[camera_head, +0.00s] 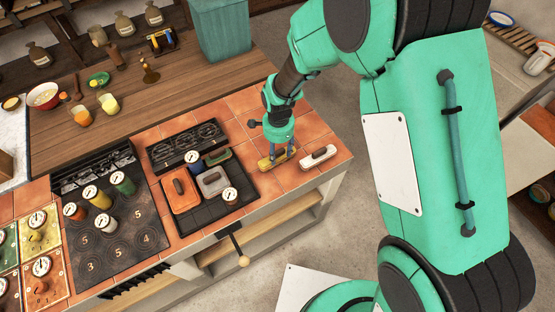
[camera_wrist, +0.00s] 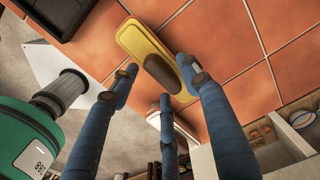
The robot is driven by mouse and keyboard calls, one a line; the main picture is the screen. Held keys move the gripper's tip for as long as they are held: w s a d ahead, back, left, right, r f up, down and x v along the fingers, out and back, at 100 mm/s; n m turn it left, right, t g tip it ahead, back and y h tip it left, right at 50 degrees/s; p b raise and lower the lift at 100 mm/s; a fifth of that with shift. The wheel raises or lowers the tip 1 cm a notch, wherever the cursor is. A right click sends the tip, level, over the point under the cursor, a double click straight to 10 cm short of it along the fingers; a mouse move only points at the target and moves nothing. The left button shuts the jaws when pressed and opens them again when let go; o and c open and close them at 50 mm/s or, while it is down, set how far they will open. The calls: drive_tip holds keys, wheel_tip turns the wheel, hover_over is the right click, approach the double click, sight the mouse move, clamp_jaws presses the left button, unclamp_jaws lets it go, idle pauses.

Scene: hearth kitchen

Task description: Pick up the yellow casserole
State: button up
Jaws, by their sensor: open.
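The yellow casserole (camera_head: 266,163) is a small oblong dish with a dark brown handle on top. It sits on the orange tiles near the counter's front corner, and my gripper (camera_head: 282,150) hides part of it. In the wrist view the casserole (camera_wrist: 128,37) lies beyond the fingertips, its near end reaching toward the space between them. My gripper (camera_wrist: 164,82) has its blue fingers spread, with nothing held. I cannot tell whether any finger touches the casserole.
A white casserole (camera_head: 322,161) with a dark handle stands close to the right, near the counter edge. A black tray (camera_head: 205,216) with orange and grey dishes is to the left. A black burner grate (camera_head: 187,146) lies behind it. Bare tiles show behind my gripper.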

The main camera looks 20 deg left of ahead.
sight(278, 153)
drive_tip(key=shift+c, duration=0.5)
clamp_jaws()
drive_tip(key=shift+r, duration=0.1)
wheel_tip(278, 153, up, 10)
drive_tip(key=p, duration=0.1)
drive_tip(key=shift+p, duration=0.4)
idle(0.6)
